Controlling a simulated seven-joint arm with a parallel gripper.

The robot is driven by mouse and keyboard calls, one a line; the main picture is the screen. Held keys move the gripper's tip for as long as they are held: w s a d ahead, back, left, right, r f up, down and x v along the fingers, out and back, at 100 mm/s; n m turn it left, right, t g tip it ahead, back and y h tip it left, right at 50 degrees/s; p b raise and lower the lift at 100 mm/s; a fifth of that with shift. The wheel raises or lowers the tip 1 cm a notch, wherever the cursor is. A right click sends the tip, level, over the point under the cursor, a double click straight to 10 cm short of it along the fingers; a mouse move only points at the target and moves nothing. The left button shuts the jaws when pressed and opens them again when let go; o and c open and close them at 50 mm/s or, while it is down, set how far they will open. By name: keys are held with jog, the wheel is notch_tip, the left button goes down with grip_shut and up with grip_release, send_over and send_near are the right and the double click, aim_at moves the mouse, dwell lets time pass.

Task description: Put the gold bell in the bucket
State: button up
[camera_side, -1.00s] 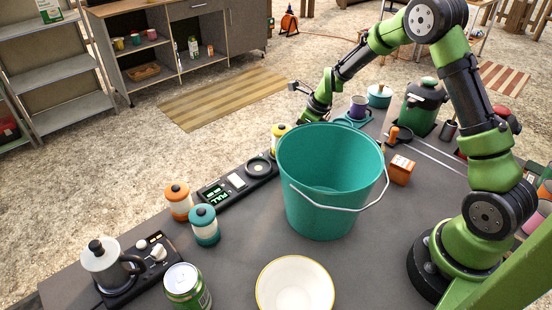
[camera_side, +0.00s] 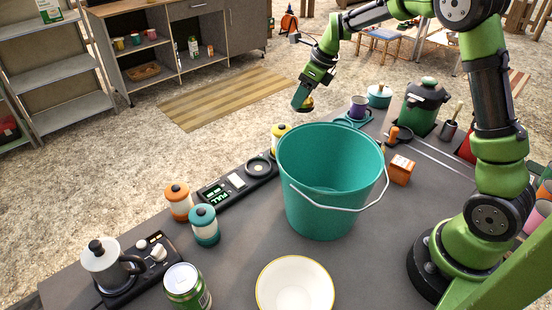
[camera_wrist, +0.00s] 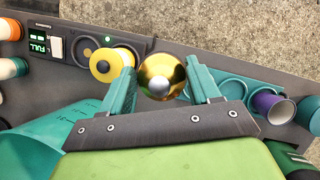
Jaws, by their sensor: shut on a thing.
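The gold bell (camera_wrist: 161,77) is a shiny round gold thing with a pale knob, between the two teal fingers of my gripper (camera_wrist: 160,85) in the wrist view. In the side view my gripper (camera_side: 304,103) is shut on the bell (camera_side: 308,103), whose gold edge just shows, and holds it in the air above and behind the bucket. The teal bucket (camera_side: 318,200) stands upright on the grey table with its white handle hanging to the front. Its inside looks empty. Part of the bucket (camera_wrist: 45,145) shows at the lower left of the wrist view.
A yellow-lidded jar (camera_side: 280,136) stands behind the bucket. A purple mug (camera_side: 359,107) and a teal pot (camera_side: 379,95) are at the back. An orange box (camera_side: 401,170) is right of the bucket. A white bowl (camera_side: 295,287) is in front, jars (camera_side: 204,226) at left.

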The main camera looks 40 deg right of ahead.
notch_tip(320, 180, up, 9)
jog(key=shift+f, duration=0.1)
jog(key=s+a+n+g+y, duration=0.1)
jog(key=s+a+n+g, duration=0.2)
jog(key=s+a+n, duration=0.55)
jog(key=s+a+n+g+y, duration=0.1)
jog(key=s+a+n+g, duration=0.2)
jog(key=s+a+n, duration=0.55)
jog(key=shift+n, duration=0.5)
jog(key=s+f, duration=0.1)
jog(key=f, duration=0.4)
jog(key=s+d+f, duration=0.1)
jog(key=f, duration=0.5)
jog(key=s+d+f, duration=0.1)
jog(key=s+f, duration=0.1)
jog(key=f, duration=0.3)
jog(key=shift+f, duration=2.6)
jog(key=o, duration=0.7)
jog(key=shift+f, duration=0.15)
jog(key=o, duration=0.5)
jog(key=shift+c, duration=0.2)
